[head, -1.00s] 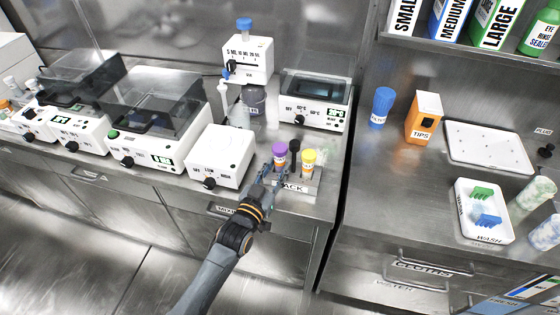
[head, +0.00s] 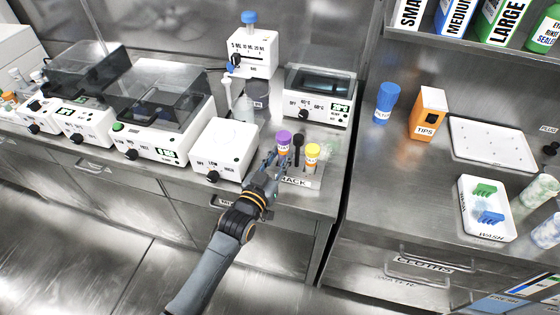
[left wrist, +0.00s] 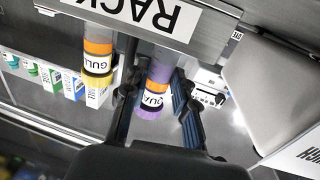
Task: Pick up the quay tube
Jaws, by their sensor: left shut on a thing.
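The quay tube (head: 283,141) has a purple cap and a white label, and stands upright at the rack (head: 300,182) on the left counter. In the left wrist view the tube (left wrist: 154,97), with part of its label readable, lies between the fingers. My left gripper (head: 272,165) is shut on it from the front. The tube's lower end is hidden, so I cannot tell if it is clear of the rack. Its cap reaches farther from the rack than the yellow cap in the left wrist view. My right gripper is not in view.
A yellow-capped tube (head: 312,154) labelled GULL stands just right of the quay tube, with a black-topped item (head: 299,142) behind. A white box with a dial (head: 224,150) is close on the left. A white heater-like device (head: 318,105) stands behind.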

